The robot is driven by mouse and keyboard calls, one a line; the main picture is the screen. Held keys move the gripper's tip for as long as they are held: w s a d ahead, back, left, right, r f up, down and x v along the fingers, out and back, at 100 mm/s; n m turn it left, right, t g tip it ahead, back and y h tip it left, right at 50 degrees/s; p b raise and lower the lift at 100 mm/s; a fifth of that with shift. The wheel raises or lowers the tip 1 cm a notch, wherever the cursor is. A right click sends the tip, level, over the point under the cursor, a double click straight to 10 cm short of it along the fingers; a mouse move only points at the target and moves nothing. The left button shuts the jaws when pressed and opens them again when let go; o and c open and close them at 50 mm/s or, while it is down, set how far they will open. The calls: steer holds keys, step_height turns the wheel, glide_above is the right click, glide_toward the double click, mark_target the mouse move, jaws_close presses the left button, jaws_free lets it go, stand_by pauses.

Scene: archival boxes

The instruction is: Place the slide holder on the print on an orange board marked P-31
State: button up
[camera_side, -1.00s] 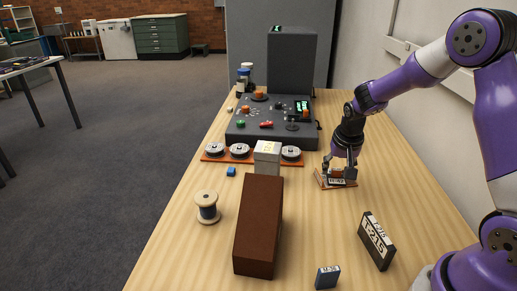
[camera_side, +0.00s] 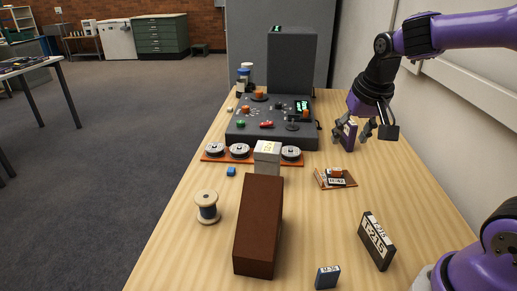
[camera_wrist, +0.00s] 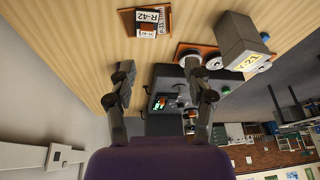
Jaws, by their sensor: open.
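The orange-brown board with a print (camera_side: 347,184) lies flat on the table, right of centre in the side view. It also shows at the top of the wrist view (camera_wrist: 127,20), where small labels sit at its edge, one seeming to read P-31. A small dark piece with a white R-42 label, apparently the slide holder (camera_side: 336,181), rests on the board; it also shows in the wrist view (camera_wrist: 151,16). My gripper (camera_side: 365,133) is open above the table, beyond the board and apart from it. No object shows between its fingers in the wrist view (camera_wrist: 162,97).
A dark console (camera_side: 272,134) stands beyond. A grey box (camera_side: 267,158), orange strip with reels (camera_side: 225,158), brown box (camera_side: 258,225), spool (camera_side: 207,208) and black case (camera_side: 377,241) surround clear tabletop.

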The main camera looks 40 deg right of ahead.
steer(key=s+a+r+n+t+y, duration=0.1)
steer(key=s+a+n+t, duration=0.1)
steer(key=s+a+n, duration=0.4)
steer(key=s+a, duration=0.2)
steer(key=s, duration=0.1)
steer(key=shift+a+r+n+y, duration=0.2)
steer(key=shift+r+n+y, duration=0.05)
steer(key=shift+n+y, duration=0.15)
